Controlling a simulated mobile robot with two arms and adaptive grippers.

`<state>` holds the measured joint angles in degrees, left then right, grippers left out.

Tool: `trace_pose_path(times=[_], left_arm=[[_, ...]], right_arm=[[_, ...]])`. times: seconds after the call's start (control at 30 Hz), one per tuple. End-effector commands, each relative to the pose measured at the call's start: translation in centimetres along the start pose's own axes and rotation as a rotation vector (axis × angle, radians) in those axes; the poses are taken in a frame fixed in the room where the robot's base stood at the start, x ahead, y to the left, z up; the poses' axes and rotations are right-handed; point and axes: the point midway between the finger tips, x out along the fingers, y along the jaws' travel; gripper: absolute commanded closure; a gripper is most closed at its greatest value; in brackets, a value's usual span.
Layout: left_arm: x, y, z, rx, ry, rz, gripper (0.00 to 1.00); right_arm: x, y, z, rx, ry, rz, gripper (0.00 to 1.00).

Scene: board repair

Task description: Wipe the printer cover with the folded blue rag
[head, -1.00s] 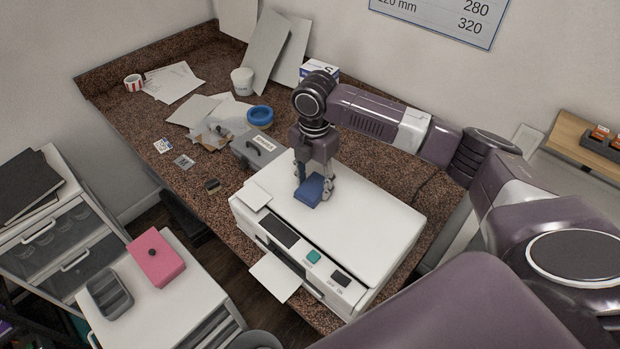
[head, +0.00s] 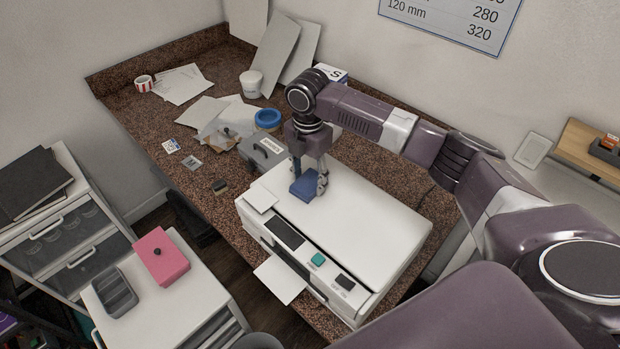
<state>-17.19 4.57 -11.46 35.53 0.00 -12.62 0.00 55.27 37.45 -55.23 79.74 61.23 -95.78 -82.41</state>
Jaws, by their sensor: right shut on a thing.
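The white printer (head: 350,235) stands on the speckled brown counter, its flat cover facing up. The folded blue rag (head: 305,187) is on the cover, towards its far left part. My right gripper (head: 309,178) points down from above and is shut on the rag, which appears to touch the cover. The fingers hide part of the rag. My left gripper is not in view.
A grey box (head: 262,150) with a handle stands just behind the printer, near a blue ring (head: 268,119). Papers, small parts and a white tub (head: 251,83) lie farther back. A pink box (head: 161,257) sits on a white drawer unit at left.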

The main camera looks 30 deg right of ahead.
Motion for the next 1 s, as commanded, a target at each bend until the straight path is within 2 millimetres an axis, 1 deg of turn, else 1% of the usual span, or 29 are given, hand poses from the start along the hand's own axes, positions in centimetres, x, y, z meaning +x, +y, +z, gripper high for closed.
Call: trace_pose_path(times=[0.07, 0.2, 0.53, 0.7, 1.0], left_arm=[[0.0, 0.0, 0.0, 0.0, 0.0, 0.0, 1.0], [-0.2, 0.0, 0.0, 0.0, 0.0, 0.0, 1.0], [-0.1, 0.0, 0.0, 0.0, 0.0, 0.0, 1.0], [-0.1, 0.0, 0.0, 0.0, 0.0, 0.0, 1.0], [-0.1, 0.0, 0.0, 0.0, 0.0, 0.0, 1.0]], right_arm=[[-0.4, 0.0, -0.1, -0.002, 0.002, 0.0, 0.73], [-2.0, 0.0, -0.1, -0.001, 0.001, 0.002, 0.73], [-5.2, 0.0, 0.0, -0.001, 0.001, 0.002, 0.73], [-5.8, 0.0, 0.0, 0.0, 0.001, -0.001, 0.73], [-6.0, 0.0, 0.0, 0.0, 0.001, 0.0, 0.73]])
